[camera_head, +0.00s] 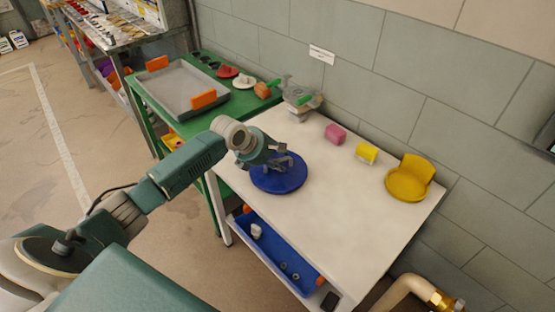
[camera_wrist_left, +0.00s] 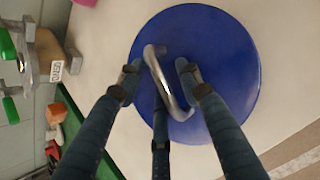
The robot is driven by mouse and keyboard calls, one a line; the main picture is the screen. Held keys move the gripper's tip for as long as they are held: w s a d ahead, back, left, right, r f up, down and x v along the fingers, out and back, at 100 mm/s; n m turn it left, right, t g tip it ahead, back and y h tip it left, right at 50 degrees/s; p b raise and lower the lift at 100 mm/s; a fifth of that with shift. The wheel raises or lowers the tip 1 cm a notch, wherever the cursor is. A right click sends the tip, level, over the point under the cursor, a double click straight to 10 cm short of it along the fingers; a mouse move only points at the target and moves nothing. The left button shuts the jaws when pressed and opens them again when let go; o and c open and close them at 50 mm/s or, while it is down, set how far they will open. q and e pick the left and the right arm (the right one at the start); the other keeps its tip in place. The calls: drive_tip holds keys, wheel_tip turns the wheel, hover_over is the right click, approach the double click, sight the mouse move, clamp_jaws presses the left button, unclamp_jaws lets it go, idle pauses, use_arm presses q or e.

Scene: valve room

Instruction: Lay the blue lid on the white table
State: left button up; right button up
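The blue lid (camera_head: 279,181) is a round disc with a metal bar handle, flat over the left part of the white table (camera_head: 330,205), near its edge. I cannot tell for sure whether it touches the top. My left gripper (camera_head: 278,160) is just above the lid. In the left wrist view the lid (camera_wrist_left: 225,60) fills the middle, and its handle (camera_wrist_left: 168,82) runs between the fingers of my left gripper (camera_wrist_left: 158,76). Gaps show between the fingertips and the handle, so the gripper looks open around it. My right gripper is not in view.
A pink block (camera_head: 335,134), a yellow block (camera_head: 366,154) and a yellow round holder (camera_head: 406,188) stand along the wall side. A grey clamp-like device with green handles (camera_head: 298,97) stands at the far corner. A green table with a grey tray (camera_head: 180,86) adjoins. The table's near right is clear.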

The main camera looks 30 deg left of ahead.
use_arm(q)
drive_tip(key=v, duration=1.2)
idle(0.5)
